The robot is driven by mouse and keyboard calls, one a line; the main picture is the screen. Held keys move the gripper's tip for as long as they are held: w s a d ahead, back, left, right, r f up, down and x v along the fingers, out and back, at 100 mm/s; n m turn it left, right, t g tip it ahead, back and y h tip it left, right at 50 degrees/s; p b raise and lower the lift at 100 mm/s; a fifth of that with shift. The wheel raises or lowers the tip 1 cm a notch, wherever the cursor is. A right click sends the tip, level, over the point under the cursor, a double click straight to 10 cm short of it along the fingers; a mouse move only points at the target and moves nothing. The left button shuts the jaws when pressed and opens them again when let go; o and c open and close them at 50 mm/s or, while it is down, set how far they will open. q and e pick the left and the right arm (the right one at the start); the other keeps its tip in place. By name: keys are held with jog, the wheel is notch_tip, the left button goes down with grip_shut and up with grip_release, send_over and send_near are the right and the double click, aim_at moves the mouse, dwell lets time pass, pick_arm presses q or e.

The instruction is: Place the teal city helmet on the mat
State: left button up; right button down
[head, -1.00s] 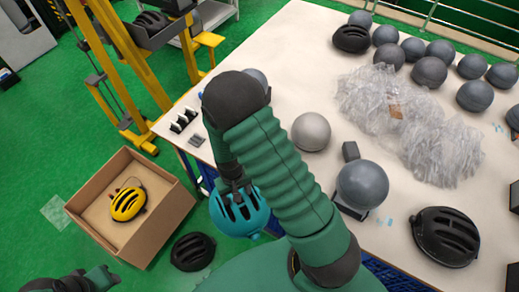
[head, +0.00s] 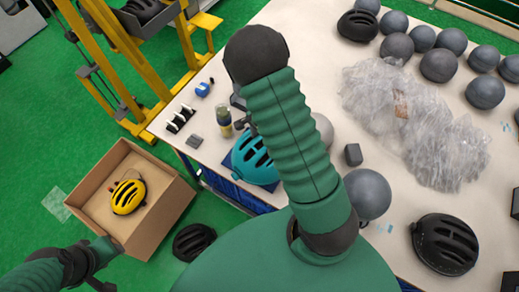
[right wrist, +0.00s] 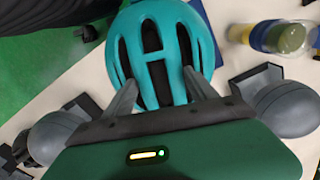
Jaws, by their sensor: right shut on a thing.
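The teal helmet (head: 252,160) is at the left edge of the white table, partly hidden behind my right arm in the head view. The right wrist view shows its vented shell (right wrist: 160,45) up close, between the two grey fingers of my right gripper (right wrist: 163,92), which is shut on it. A dark blue mat (head: 272,186) shows at the helmet's lower right edge, mostly covered by it. I cannot tell whether helmet and mat touch. My left gripper (head: 98,282) is low at the left, below the cardboard box, its fingers unclear.
A bottle (head: 224,121) stands close beyond the helmet. A grey ball (head: 367,194) and a black helmet (head: 445,244) are to the right. A cardboard box (head: 165,220) holding a yellow helmet (head: 128,197) and another black helmet (head: 194,242) are on the floor. Plastic wrap (head: 410,120) covers mid-table.

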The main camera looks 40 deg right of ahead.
notch_tip(320, 180, down, 9)
jog(key=d+m+p, duration=0.1)
jog(key=shift+w+f, duration=0.15)
dwell(0.3)
jog(key=c, duration=0.6)
grip_release()
jog(key=o, duration=0.3)
jog(key=shift+a, duration=0.2)
